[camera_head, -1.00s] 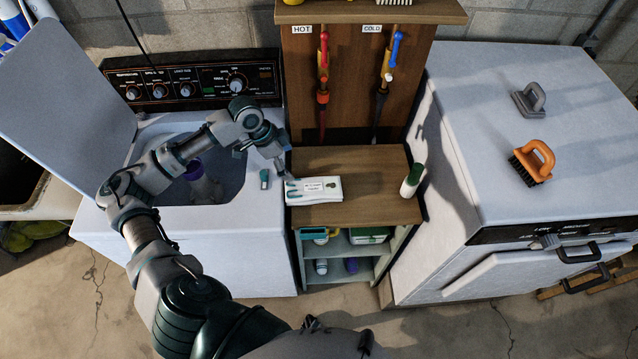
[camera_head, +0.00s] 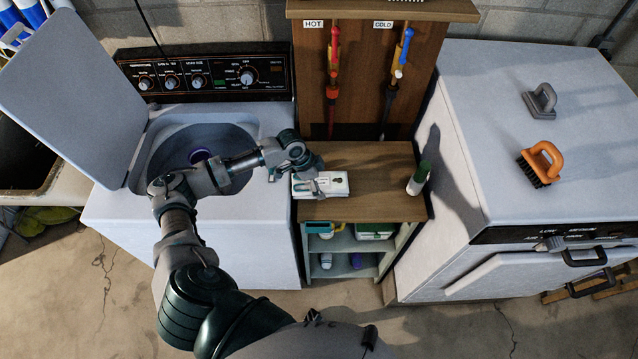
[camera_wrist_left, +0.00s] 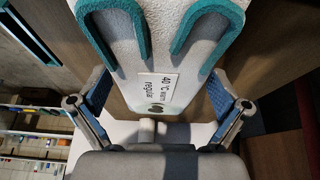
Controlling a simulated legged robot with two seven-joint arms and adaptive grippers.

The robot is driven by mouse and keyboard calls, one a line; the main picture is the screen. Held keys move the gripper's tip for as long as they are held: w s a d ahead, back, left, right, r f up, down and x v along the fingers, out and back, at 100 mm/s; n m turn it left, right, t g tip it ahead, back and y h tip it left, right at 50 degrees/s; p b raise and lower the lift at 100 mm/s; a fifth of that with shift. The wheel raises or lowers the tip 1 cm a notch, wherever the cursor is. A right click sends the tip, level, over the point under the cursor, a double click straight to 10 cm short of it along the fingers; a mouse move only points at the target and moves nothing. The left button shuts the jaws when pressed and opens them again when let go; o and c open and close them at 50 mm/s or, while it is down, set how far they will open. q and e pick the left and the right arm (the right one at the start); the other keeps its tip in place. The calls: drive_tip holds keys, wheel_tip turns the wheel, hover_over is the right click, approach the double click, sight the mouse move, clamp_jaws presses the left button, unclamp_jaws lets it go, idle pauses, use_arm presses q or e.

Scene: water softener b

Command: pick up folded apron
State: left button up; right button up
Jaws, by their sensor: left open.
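The folded apron (camera_head: 334,184) is a flat white bundle with teal straps and a small printed label. It lies on the wooden top of the small cabinet (camera_head: 375,208), near its left edge. My left gripper (camera_head: 316,184) is over the apron's left part and hides some of it in the head view. In the left wrist view the apron (camera_wrist_left: 142,60) runs between the two open fingers of the left gripper (camera_wrist_left: 158,88), with a gap visible on each side near the label. My right gripper is not in view.
A green-and-white bottle (camera_head: 418,179) stands at the cabinet's right edge. The open washer (camera_head: 212,255) is on the left. On the right, a white machine (camera_head: 480,140) carries a grey brush (camera_head: 540,101) and an orange brush (camera_head: 541,163). Taps hang behind the cabinet.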

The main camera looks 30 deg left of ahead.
use_arm(q)
drive_tip(key=shift+d+r, duration=0.1)
drive_tip(key=shift+d, duration=0.2)
drive_tip(key=shift+s, duration=0.1)
drive_tip(key=c, duration=0.3)
drive_tip(key=shift+a, duration=0.1)
drive_tip(key=c, duration=0.7)
drive_tip(key=shift+a, duration=0.15)
